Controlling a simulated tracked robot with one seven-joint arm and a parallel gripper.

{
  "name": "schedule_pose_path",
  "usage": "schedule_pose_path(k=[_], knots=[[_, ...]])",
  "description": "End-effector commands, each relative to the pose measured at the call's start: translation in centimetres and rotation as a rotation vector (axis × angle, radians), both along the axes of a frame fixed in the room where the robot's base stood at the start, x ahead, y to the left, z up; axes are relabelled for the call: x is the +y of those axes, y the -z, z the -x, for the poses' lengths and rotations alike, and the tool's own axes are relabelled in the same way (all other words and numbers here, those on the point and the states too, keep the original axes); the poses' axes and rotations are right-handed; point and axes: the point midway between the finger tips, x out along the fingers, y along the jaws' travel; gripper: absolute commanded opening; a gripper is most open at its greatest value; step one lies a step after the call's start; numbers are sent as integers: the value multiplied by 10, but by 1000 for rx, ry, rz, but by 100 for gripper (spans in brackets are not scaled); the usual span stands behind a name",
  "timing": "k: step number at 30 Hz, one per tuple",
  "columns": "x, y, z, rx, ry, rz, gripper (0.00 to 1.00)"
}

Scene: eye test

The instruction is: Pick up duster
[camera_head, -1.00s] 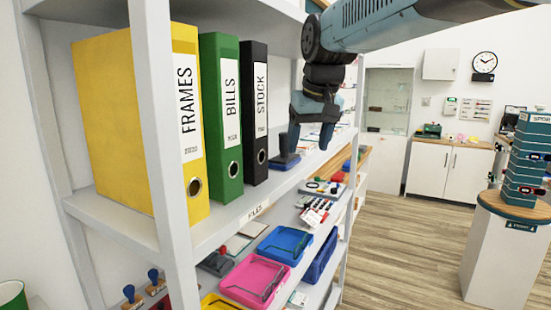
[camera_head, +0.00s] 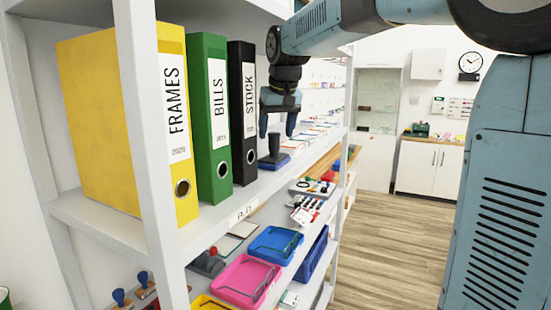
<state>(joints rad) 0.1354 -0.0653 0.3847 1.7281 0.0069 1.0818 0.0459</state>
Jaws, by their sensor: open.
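I cannot make out anything that is clearly a duster. My gripper (camera_head: 277,124) points down over the upper shelf, just right of the black STOCK binder, with its two dark blue fingers apart and nothing seen between them. Just below the fingertips, a dark upright-handled thing (camera_head: 274,150) stands at a blue, flat base (camera_head: 284,166) on the shelf. It is too small to tell what it is. The fingers look apart from it.
Yellow (camera_head: 110,125), green (camera_head: 212,160) and black (camera_head: 244,130) binders stand left of my gripper. A white shelf post (camera_head: 143,110) is nearer. Pink (camera_head: 246,281) and blue (camera_head: 275,243) trays lie on the shelf below. Open wooden floor (camera_head: 385,235) lies to the right.

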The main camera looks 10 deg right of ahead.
Motion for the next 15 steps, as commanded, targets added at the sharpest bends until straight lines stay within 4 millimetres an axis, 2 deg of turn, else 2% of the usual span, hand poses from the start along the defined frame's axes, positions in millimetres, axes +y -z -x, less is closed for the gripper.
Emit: schedule_pose_path(k=[7, 15], knots=[[2, 5, -9, 1, -1, 1, 67], [5, 37, -22, 2, 0, 0, 67]])
